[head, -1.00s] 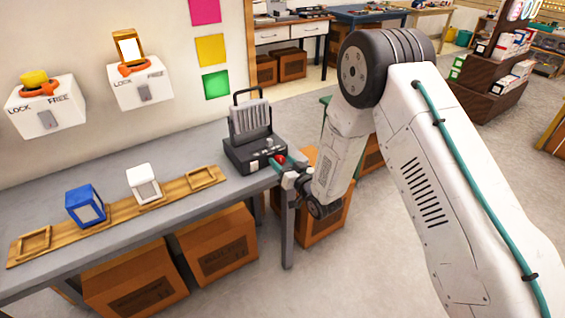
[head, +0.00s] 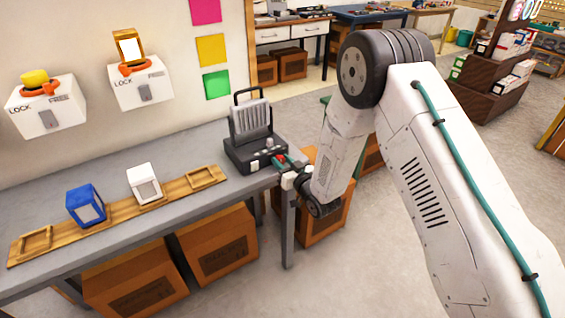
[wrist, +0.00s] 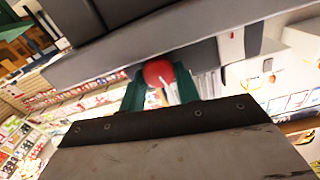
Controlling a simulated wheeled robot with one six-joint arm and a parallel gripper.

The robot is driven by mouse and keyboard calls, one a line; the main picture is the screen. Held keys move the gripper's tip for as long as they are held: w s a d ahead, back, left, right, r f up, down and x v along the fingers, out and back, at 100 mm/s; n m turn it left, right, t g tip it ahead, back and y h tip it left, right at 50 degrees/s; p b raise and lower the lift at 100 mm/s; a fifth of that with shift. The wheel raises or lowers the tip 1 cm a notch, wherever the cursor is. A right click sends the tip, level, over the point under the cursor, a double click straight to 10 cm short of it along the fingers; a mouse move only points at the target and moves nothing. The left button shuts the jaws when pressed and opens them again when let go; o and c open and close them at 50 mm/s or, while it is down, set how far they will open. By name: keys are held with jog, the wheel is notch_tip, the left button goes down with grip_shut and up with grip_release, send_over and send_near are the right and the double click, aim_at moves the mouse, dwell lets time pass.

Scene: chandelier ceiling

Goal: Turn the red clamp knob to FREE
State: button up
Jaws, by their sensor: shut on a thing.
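The red clamp knob (wrist: 158,73) is round with a small white mark near its right side in the wrist view. It sits on the front of the dark grey lamp-like device (head: 240,154), which stands at the right end of the bench. My gripper (wrist: 160,84) has its two green fingers on either side of the knob and is shut on it. In the head view, my gripper (head: 281,160) covers much of the knob, and only a little red shows. I cannot read any FREE or LOCK label beside this knob.
Two white wall boxes (head: 45,110) marked LOCK and FREE hang above. Orange crates (head: 217,245) sit underneath. Floor is clear in front.

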jog(key=n, duration=0.5)
jog(key=shift+s+a+n, duration=0.1)
jog(key=shift+s+n, duration=0.05)
jog(key=shift+n, duration=0.25)
jog(key=shift+f, duration=0.1)
dwell(0.3)
jog(key=o, duration=1)
jog(key=shift+s, duration=0.1)
jog(key=v, duration=0.7)
jog(key=shift+s+d, duration=0.25)
jog(key=shift+s, duration=0.05)
